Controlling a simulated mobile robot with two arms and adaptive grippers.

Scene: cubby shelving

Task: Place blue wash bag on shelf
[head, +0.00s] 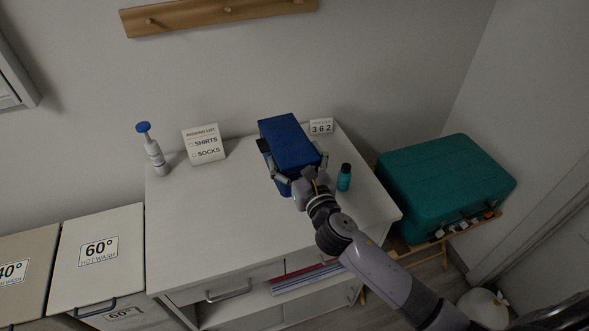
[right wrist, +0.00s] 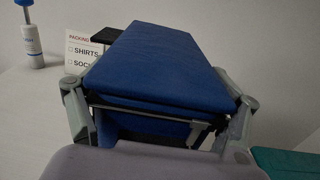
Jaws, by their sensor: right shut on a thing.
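The blue wash bag (head: 288,139) is a boxy dark blue bag over the back right part of the white cabinet top (head: 215,225). My right gripper (head: 296,172) is shut on the bag, with a finger on each side. In the right wrist view the bag (right wrist: 158,68) fills the middle, between the two grey fingers of the gripper (right wrist: 160,115). I cannot tell whether the bag's underside touches the cabinet top. The cabinet has an open shelf (head: 235,308) below its drawers, with red and blue flat items on it. My left gripper is not in view.
A teal bottle (head: 344,177) stands just right of my right gripper. A number block (head: 321,127), a packing list sign (head: 204,144) and a blue-capped bottle (head: 152,150) stand along the back. A teal case (head: 440,185) is at the right. The cabinet top's left front is clear.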

